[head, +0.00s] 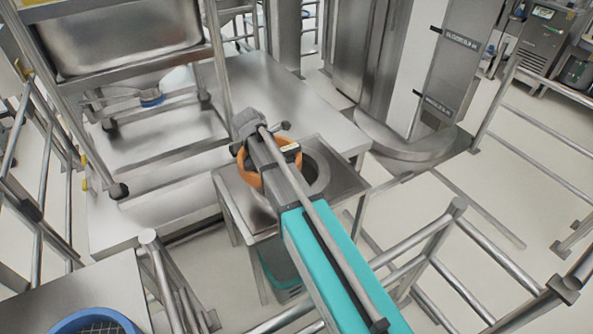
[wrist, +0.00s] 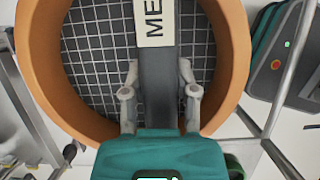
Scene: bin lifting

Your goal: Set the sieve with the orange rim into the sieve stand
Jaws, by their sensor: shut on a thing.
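The sieve with the orange rim (head: 242,170) is in my gripper, and its rim and wire mesh (wrist: 98,62) fill much of the wrist view. A dark bar with a white label crosses the sieve. My gripper (wrist: 160,95) is shut on this bar, one finger on each side. The sieve stand (head: 345,183) is a low steel table with a round opening, in the middle of the head view. In that view the sieve overlaps the stand's top, left of the opening's visible right side. My arm hides much of both, and I cannot tell the sieve's height above the stand.
A steel rack with a large steel tub (head: 125,35) stands at the upper left. A blue-rimmed sieve (head: 95,322) lies on a steel table at the lower left. Steel railings (head: 430,245) run at the lower right. A steel column stands behind the stand.

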